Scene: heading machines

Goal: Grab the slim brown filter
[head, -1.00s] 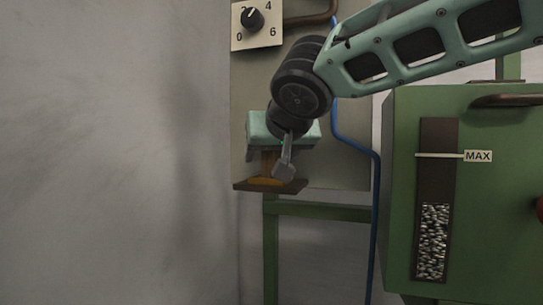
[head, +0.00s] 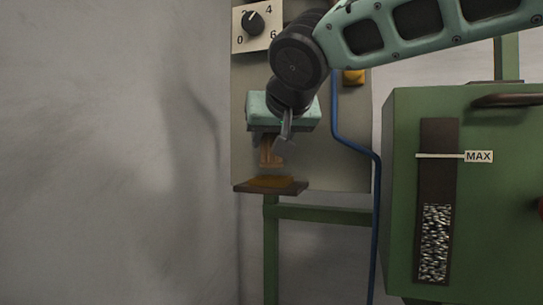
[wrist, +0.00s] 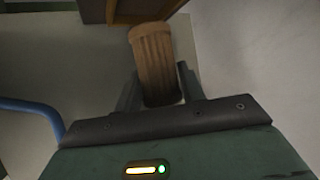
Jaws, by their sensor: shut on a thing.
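The slim brown filter (wrist: 156,60) is a ribbed brown cylinder. In the wrist view it stands between the two fingers of my gripper (wrist: 160,88), which are shut on it. In the head view the filter (head: 270,152) shows below my gripper (head: 276,142), partly hidden by a finger. It hangs above a small dark shelf (head: 240,187) with an orange-brown patch on top (head: 270,181), with a clear gap between them.
A panel with a dial (head: 253,23) stands behind my arm. A yellow block (head: 354,77) is on it. A blue pipe (head: 345,138) runs down its right side. A green cabinet (head: 401,200) marked MAX stands at right. The left side is bare wall.

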